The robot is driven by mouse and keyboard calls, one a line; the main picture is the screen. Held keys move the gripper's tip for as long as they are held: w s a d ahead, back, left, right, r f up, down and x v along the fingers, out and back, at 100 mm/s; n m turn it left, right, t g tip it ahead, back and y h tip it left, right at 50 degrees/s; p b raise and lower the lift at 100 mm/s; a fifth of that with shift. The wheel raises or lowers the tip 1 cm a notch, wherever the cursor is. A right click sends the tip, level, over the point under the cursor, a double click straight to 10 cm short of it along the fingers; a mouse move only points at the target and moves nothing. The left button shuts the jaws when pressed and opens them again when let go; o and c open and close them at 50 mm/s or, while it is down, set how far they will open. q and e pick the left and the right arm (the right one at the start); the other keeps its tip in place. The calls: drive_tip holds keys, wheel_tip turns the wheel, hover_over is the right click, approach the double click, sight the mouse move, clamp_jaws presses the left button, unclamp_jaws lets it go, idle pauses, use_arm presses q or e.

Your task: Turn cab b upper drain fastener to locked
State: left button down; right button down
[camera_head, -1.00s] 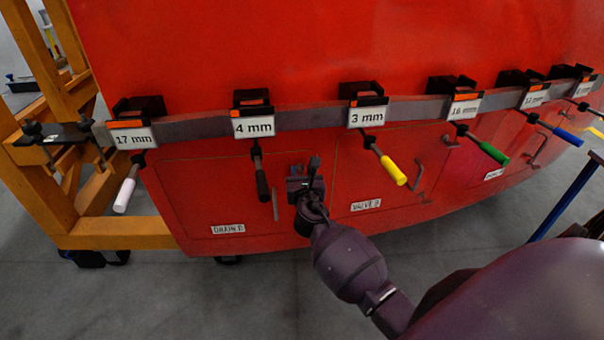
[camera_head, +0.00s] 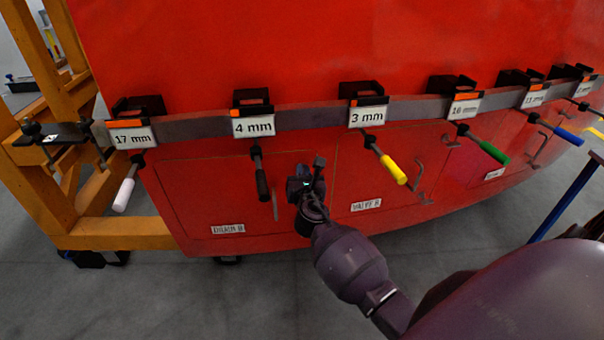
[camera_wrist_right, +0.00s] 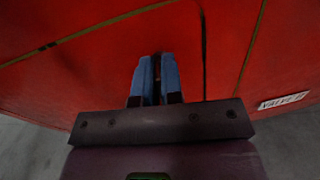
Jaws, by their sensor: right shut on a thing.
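The drain B panel (camera_head: 200,195) is a red hatch low on the red nosecone, with a "DRAIN B" label (camera_head: 228,229) near its bottom edge. My right gripper (camera_head: 305,172) is at the panel's right side, near the seam with the valve B panel (camera_head: 375,175). In the right wrist view its two blue-grey fingers (camera_wrist_right: 158,75) point at the red surface and are shut on a small dark thing at the drain panel's edge, taken as the upper drain fastener. The fingers mostly hide it, so its turn angle cannot be read. My left gripper is not in view.
A grey rail (camera_head: 310,115) above the panels carries several labelled holders. Hanging drivers include a black-handled one (camera_head: 262,183) and a yellow-handled one (camera_head: 393,170) close to my right gripper. An orange frame (camera_head: 110,235) stands at left.

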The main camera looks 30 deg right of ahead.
drive_tip(key=m+b, duration=0.1)
drive_tip(key=m, duration=0.2)
drive_tip(key=shift+s+d+f, duration=0.1)
drive_tip(key=shift+d+f, duration=0.05)
drive_tip(key=m+b, duration=0.1)
drive_tip(key=m, duration=0.3)
drive_tip(key=m+b, duration=0.1)
drive_tip(key=m, duration=0.4)
drive_tip(key=f+m+b, duration=0.1)
drive_tip(key=m, duration=0.3)
drive_tip(key=shift+s+d+m+b, duration=0.15)
drive_tip(key=shift+d+m+b, duration=0.15)
drive_tip(key=shift+m+b, duration=0.1)
drive_tip(key=c, duration=1.3)
unclamp_jaws()
drive_tip(key=shift+o, duration=0.2)
